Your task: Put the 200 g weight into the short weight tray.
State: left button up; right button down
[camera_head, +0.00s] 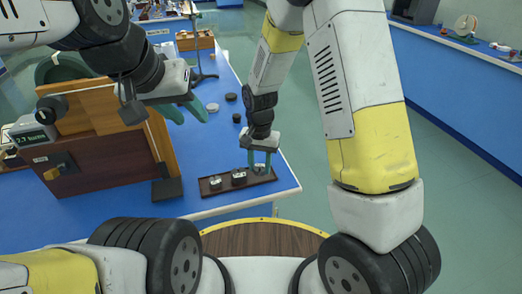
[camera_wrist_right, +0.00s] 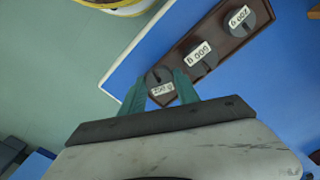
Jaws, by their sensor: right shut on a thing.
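A narrow dark brown tray (camera_head: 226,184) lies near the blue bench's front right corner. It also shows in the right wrist view (camera_wrist_right: 217,45). My right gripper (camera_head: 260,164) reaches down to its right end and is shut on a small metal weight whose label seems to read 200 g (camera_wrist_right: 162,89). That weight is at the tray's end; I cannot tell whether it touches the tray floor. Two other labelled weights, a middle one (camera_head: 238,178) and a left one (camera_head: 215,183), stand in the tray. My left gripper (camera_head: 188,110) is empty, its green fingers apart, above the bench.
A large wooden apparatus (camera_head: 105,125) with a digital readout (camera_head: 33,133) stands left on the bench. Several dark and pale discs (camera_head: 231,97) lie behind the tray. A wooden box (camera_head: 195,40) is farther back. Another blue bench (camera_head: 455,90) is at right, across open floor.

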aim_at(262, 166)
jog(key=w, duration=0.3)
jog(key=shift+w+d+f, duration=0.15)
jog(key=shift+w+d, duration=0.05)
jog(key=shift+d, duration=0.1)
jog(key=shift+f, duration=1.75)
jog(key=shift+f, duration=0.1)
jog(key=c, duration=1.2)
grip_release()
